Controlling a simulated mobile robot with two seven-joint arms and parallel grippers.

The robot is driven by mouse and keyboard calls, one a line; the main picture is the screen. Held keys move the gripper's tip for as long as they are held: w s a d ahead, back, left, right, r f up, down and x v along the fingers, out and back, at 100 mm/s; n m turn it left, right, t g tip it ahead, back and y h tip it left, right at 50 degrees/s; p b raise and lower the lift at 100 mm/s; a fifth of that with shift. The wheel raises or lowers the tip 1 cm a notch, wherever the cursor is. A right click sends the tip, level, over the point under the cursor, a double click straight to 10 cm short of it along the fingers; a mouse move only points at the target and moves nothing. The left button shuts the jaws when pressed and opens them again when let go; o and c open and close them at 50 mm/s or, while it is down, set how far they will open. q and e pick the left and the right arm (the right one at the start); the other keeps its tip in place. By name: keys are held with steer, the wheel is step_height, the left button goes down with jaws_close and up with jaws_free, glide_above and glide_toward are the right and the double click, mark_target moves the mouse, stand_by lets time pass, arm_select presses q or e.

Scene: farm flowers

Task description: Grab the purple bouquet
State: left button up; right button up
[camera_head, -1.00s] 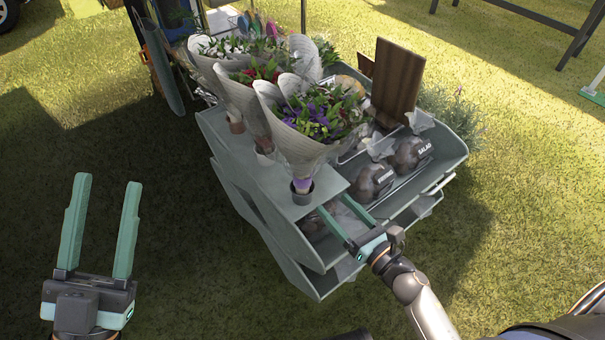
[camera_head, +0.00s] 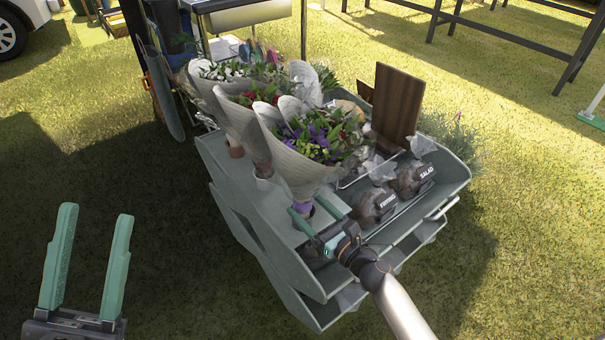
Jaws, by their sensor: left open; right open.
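The purple bouquet (camera_head: 296,150) stands upright at the near end of the stand's raised shelf. It is wrapped in pale paper, with purple flowers and green leaves on top and a purple band low on its stem. My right gripper (camera_head: 316,213) is open at the foot of the bouquet, its fingers pointing toward the stem just below the wrap. I cannot tell whether the stem lies between the fingers or touches them. My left gripper (camera_head: 90,262) is open and empty, above the grass at the lower left, well apart from the stand.
A bouquet with red flowers (camera_head: 239,118) and one with white flowers (camera_head: 204,85) stand close behind the purple one. Grass left of the stand is clear.

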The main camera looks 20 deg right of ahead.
steer(key=shift+x, duration=1.3)
steer(key=shift+c, duration=0.4)
jaws_close()
steer(key=shift+r, duration=0.1)
